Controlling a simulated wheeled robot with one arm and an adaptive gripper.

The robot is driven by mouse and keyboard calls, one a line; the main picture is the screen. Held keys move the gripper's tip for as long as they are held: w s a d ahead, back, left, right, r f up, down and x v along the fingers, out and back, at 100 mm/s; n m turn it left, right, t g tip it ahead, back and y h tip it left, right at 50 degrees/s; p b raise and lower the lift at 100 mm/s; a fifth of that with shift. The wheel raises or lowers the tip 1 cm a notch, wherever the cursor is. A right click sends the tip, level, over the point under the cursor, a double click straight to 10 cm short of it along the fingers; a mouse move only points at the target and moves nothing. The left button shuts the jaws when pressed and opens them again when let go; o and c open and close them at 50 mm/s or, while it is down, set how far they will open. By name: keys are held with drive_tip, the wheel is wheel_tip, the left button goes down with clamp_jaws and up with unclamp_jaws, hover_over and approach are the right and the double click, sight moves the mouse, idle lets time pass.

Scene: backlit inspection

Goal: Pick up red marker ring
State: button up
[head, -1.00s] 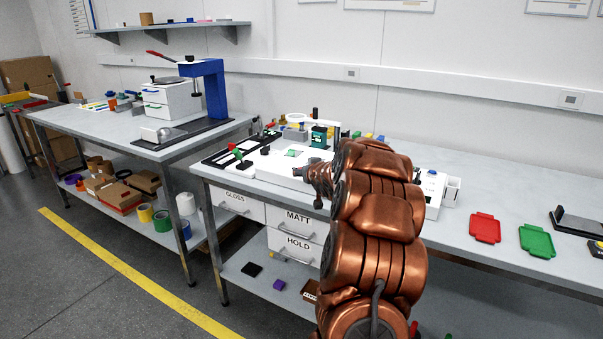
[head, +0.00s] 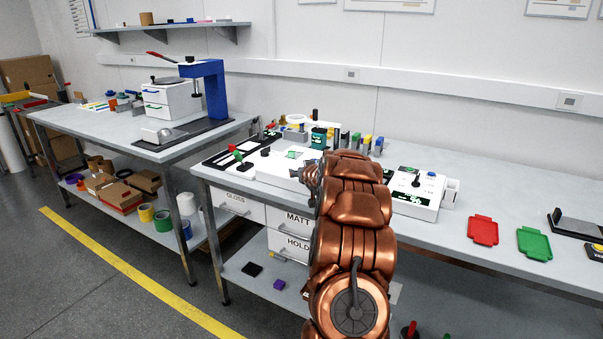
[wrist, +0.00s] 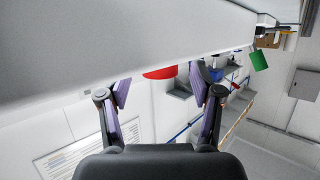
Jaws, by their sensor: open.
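In the wrist view, a red rounded thing (wrist: 160,73) shows past the edge of a pale surface, which hides part of it. It may be the red marker ring, but its full shape is hidden. My gripper (wrist: 160,90) is open, and its two purple-padded fingers stand apart with nothing held. The red thing appears between and beyond the fingertips; I cannot tell the distance. In the head view, my copper arm hides the gripper. I cannot pick out a red ring with certainty there.
A white fixture (head: 287,168) lies left of my arm on the bench. A white control box (head: 414,205) stands to the right, with red (head: 483,231) and green (head: 534,243) trays further right. Small blocks line the back. A green thing (wrist: 258,60) shows in the wrist view.

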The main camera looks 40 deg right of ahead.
drive_tip(key=c, duration=0.9)
drive_tip(key=shift+r+p, duration=1.1)
drive_tip(key=shift+r, duration=0.8)
drive_tip(key=shift+a+f+b, duration=0.25)
drive_tip(key=shift+b, duration=0.25)
drive_tip(key=shift+s+a+b, duration=0.15)
drive_tip(key=shift+a+b, duration=0.4)
drive_tip(key=shift+a, duration=0.1)
drive_tip(key=s+a+b, duration=0.1)
drive_tip(key=a+b, duration=0.1)
drive_tip(key=a, duration=0.2)
drive_tip(key=s+a+r+b, duration=0.1)
drive_tip(key=a, duration=0.4)
drive_tip(key=s+a+b, duration=0.1)
drive_tip(key=a+b, duration=0.1)
drive_tip(key=a, duration=0.2)
drive_tip(key=shift+s+a+r+b, duration=0.25)
drive_tip(key=shift+a+r+b, duration=0.05)
drive_tip(key=shift+a+r, duration=0.1)
